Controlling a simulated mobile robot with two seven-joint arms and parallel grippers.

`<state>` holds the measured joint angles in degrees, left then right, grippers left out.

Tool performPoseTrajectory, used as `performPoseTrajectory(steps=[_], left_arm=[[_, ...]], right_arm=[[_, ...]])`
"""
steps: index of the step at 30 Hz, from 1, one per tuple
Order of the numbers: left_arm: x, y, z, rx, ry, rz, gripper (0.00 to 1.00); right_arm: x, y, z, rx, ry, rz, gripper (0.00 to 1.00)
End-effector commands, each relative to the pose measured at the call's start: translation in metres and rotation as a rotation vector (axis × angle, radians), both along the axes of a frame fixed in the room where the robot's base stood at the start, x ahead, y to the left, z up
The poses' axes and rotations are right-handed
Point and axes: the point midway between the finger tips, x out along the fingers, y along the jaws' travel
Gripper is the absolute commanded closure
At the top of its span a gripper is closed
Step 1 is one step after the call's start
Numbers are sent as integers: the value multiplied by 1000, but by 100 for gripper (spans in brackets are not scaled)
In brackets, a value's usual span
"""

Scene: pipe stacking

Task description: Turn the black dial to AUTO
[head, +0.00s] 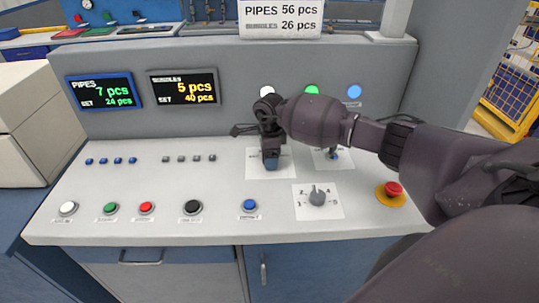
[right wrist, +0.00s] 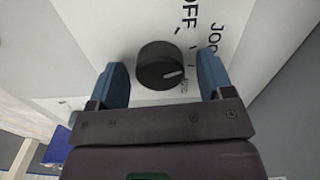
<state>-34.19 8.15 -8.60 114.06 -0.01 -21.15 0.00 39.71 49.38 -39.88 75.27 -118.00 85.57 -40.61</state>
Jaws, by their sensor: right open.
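The black dial (right wrist: 158,66) shows in the right wrist view on a white label plate marked OFF and JOG. Its light pointer mark aims toward the lower right, at small lettering too blurred and partly hidden to read. My right gripper (right wrist: 163,72) is open, with one blue finger on each side of the dial. In the head view my right gripper (head: 271,163) points down over the white label plate (head: 255,170) and hides the dial. My left gripper is not in view.
A grey numbered knob (head: 317,198) sits in front of the gripper. Another switch (head: 334,154) is close on the right, under my arm. A red emergency button (head: 393,190) stands at the right. Coloured push buttons (head: 147,208) line the front; two displays (head: 184,88) are behind.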

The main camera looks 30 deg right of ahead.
Motion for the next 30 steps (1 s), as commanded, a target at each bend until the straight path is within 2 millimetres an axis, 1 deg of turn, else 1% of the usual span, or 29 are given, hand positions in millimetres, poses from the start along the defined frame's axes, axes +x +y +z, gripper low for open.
performPoseTrajectory(steps=[8, 15, 18, 25, 30], left_arm=[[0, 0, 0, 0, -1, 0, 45], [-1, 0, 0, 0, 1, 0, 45], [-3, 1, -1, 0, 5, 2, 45], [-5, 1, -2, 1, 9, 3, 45], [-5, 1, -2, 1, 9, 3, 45]], right_arm=[[0, 0, -1, 0, 0, 0, 26], [0, 0, -1, 0, 0, 0, 63], [0, 0, -1, 0, 0, 0, 75], [0, 0, -1, -1, 0, -22, 75], [0, -1, 0, -3, -1, -89, 75]])
